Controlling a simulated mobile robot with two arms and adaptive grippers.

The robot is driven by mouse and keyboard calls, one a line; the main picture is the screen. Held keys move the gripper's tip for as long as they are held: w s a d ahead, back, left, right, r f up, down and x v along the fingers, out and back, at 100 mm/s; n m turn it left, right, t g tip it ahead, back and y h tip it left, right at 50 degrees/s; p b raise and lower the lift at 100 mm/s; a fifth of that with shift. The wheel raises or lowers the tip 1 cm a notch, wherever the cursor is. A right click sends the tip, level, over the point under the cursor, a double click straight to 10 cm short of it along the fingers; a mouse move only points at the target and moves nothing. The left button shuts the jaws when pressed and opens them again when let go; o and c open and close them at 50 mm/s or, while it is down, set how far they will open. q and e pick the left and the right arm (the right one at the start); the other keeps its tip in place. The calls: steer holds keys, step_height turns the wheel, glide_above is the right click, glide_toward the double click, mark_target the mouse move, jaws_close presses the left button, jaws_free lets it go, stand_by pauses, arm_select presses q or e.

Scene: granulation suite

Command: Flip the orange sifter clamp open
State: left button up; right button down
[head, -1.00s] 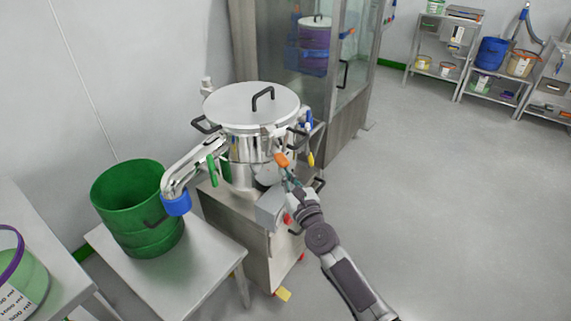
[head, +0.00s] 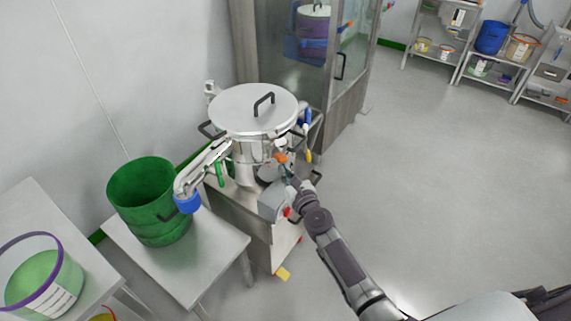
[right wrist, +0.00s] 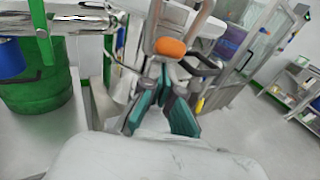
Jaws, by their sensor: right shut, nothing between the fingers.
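The steel sifter (head: 255,112) has a lidded drum with a black handle on top. Its orange clamp (head: 281,157) is on the drum's front right side. In the right wrist view the orange clamp tip (right wrist: 170,47) sits at the end of a metal lever that extends upward in the picture. My right gripper (head: 284,170) is just below the orange tip in the head view. Its teal fingers (right wrist: 164,80) converge just under the tip and hold nothing. I cannot tell whether they touch it. My left gripper is not in view.
Green (head: 220,172), yellow (head: 309,156) and blue (head: 307,117) clamp handles surround the drum. A blue-ended outlet (head: 187,203) reaches over a green bucket (head: 144,190) on a side table (head: 215,250). A glass cabinet (head: 345,90) stands behind. The floor at right is clear.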

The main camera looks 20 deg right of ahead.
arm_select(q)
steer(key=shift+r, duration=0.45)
arm_select(e)
steer(key=shift+w+r, duration=0.15)
steer(key=shift+r, duration=0.4)
arm_select(q)
steer(key=shift+p, duration=0.3)
